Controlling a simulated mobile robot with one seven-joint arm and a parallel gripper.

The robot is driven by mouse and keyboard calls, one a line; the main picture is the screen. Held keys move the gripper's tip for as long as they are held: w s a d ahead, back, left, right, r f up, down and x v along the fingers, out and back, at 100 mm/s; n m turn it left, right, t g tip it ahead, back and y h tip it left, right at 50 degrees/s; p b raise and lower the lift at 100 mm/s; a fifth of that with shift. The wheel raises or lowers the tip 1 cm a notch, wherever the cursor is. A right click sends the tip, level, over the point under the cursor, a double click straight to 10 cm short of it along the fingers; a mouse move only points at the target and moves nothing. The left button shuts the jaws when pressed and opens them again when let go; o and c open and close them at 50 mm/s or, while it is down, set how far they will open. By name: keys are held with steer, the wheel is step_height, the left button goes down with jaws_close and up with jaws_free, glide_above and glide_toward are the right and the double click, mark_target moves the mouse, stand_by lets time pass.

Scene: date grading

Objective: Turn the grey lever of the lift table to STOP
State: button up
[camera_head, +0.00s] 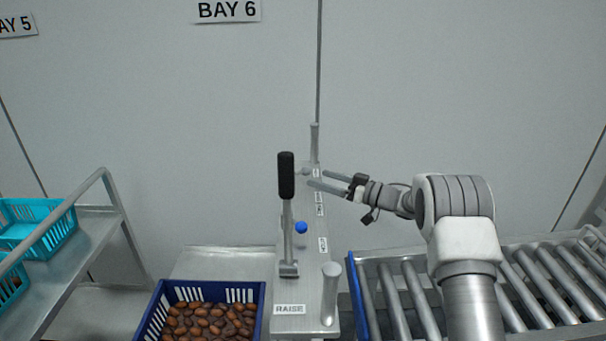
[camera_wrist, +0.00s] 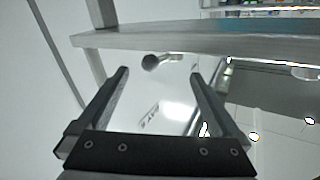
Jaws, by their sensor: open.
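My gripper (camera_head: 317,178) is open and empty at the far end of the narrow metal control panel (camera_head: 309,265), its fingers pointing left. A small grey piece (camera_head: 303,171), perhaps the grey lever, shows just left of the fingertips. In the wrist view, a short grey round-ended bar (camera_wrist: 158,61) lies ahead of my open gripper (camera_wrist: 160,73), roughly between the fingertips and apart from them. A taller lever with a black grip (camera_head: 286,175) stands upright on the panel's near part. The RAISE label (camera_head: 289,309) is readable; the other labels are too small, so STOP cannot be made out.
A blue knob (camera_head: 300,227) sits on the panel. Grey posts stand at its far end (camera_head: 314,145) and near end (camera_head: 330,293). A blue crate (camera_head: 256,292) of dates is to the left, a roller conveyor (camera_head: 400,300) to the right. Teal crates (camera_head: 40,208) rest on a left rack.

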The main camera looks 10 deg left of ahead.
mark_target(302, 173)
steer(key=x, duration=0.7)
